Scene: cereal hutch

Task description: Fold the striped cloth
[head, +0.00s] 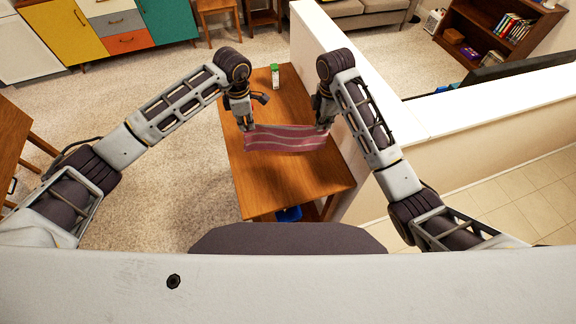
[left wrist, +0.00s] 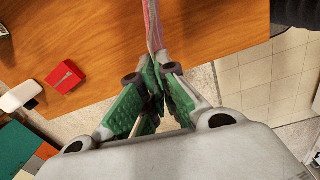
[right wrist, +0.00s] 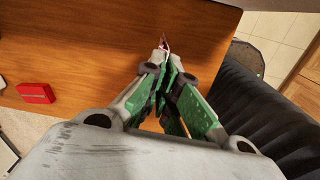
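The striped cloth (head: 286,140), pink-red with pale stripes, is stretched between my two grippers over the wooden table in the head view. Its top edge is slightly wavy and its lower part hangs toward me. My left gripper (head: 246,127) is shut on its left upper corner; the left wrist view shows the cloth (left wrist: 153,25) nearly edge-on, running out from the closed fingers (left wrist: 158,85). My right gripper (head: 323,127) is shut at its right upper corner; only a small bit of cloth (right wrist: 163,44) shows beyond the fingers (right wrist: 168,72) in the right wrist view.
The wooden table (head: 265,190) is bare in front of the cloth. A bottle with a green cap (head: 275,77) stands at the table's far end. A small red box (left wrist: 65,77) lies on the table. A low white-topped wall (head: 350,90) runs along the table's right side.

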